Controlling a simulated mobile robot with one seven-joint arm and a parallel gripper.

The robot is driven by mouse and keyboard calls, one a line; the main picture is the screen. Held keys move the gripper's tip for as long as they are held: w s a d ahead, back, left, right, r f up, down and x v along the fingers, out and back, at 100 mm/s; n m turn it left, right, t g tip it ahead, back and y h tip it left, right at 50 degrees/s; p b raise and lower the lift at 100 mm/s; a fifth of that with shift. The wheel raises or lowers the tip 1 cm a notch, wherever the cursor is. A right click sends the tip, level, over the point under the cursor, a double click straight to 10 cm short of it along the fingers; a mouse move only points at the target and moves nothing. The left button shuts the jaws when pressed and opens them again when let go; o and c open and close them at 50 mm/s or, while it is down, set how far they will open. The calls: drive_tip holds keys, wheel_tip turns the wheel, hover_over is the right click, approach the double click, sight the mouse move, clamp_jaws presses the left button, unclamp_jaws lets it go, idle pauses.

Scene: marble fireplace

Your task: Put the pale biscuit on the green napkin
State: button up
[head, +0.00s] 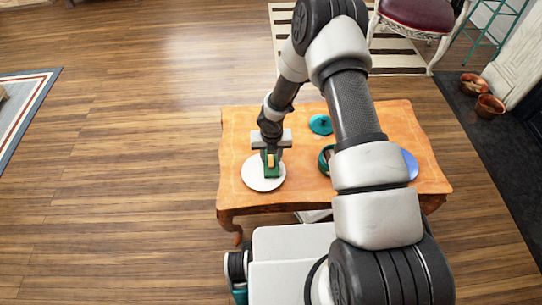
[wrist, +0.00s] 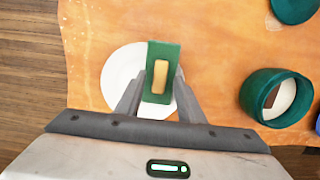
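The pale biscuit (wrist: 160,76) is a small tan block. It shows upright in the picture, against the green napkin (wrist: 163,48), a narrow green rectangle; both also show in the head view, the biscuit (head: 271,160) and the napkin (head: 271,174). The napkin overlaps the right part of a white plate (wrist: 117,75) in the wrist view; I cannot tell if it touches the plate. My gripper (wrist: 161,82) is open, with one finger on each side of the napkin and biscuit. A gap shows between each finger and the biscuit. Finger contact with the napkin's edges is unclear.
The orange wooden table (head: 240,125) also holds a teal lid (head: 320,124), a green round pot (wrist: 275,97) and a blue plate (head: 410,165), partly hidden by my arm. Bare tabletop lies between the white plate and the pot. A red-seated chair (head: 415,12) stands behind.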

wheel_tip(320, 180, up, 12)
drive_tip(key=s+p, duration=0.2)
drive_tip(key=p, duration=0.1)
wheel_tip(320, 180, up, 12)
drive_tip(key=m+t+h, duration=0.1)
drive_tip(key=m, duration=0.5)
hover_over(271, 165)
drive_tip(key=w+d, duration=0.2)
drive_tip(key=d, duration=0.3)
drive_tip(key=s+d+r+m+t+h, duration=0.1)
drive_tip(key=s+d+r+m, duration=0.15)
drive_tip(key=r+m, duration=0.4)
drive_tip(key=s+d+r+m+h, duration=0.1)
drive_tip(key=s+d+r+m, duration=0.2)
drive_tip(key=r, duration=0.6)
drive_tip(key=s+r+m+t+y, duration=0.1)
drive_tip(key=s+r+m, duration=0.6)
drive_tip(key=s+m, duration=0.2)
drive_tip(key=s+r+m+y, duration=0.2)
drive_tip(key=s+r+m, duration=0.5)
drive_tip(key=s+m, duration=0.3)
drive_tip(key=shift+m+t, duration=0.4)
drive_tip(key=shift+m, duration=0.35)
